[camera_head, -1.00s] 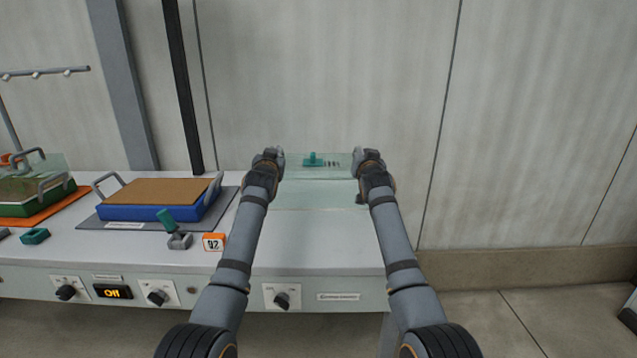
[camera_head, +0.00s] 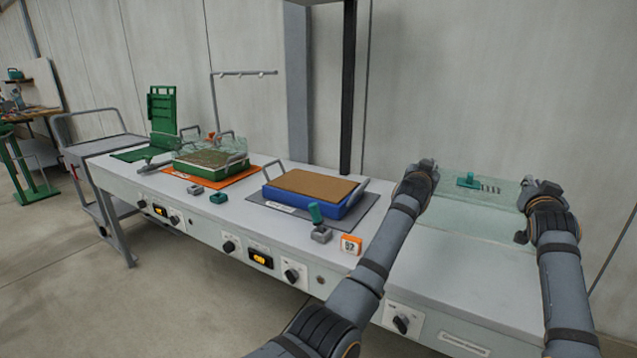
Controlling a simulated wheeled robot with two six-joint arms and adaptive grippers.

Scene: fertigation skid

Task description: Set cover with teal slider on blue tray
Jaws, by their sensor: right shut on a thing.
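The clear cover with a teal slider (camera_head: 468,181) is between my two grippers at the right end of the bench. My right gripper (camera_head: 533,192) is shut on its right edge. My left gripper (camera_head: 425,172) is at its left edge; its fingers are too dark and small to tell whether they are shut. I cannot tell whether the cover touches the bench. The blue tray (camera_head: 296,203) stands left of my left arm, with a brown fill, raised end handles and no cover on it.
The blue tray stands on a grey mat (camera_head: 262,203). A teal-handled lever (camera_head: 318,228) and an orange tag (camera_head: 351,245) stand in front of it. Farther left, a green tray (camera_head: 200,170) with a clear cover sits on an orange mat. A black post (camera_head: 347,90) rises behind the blue tray.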

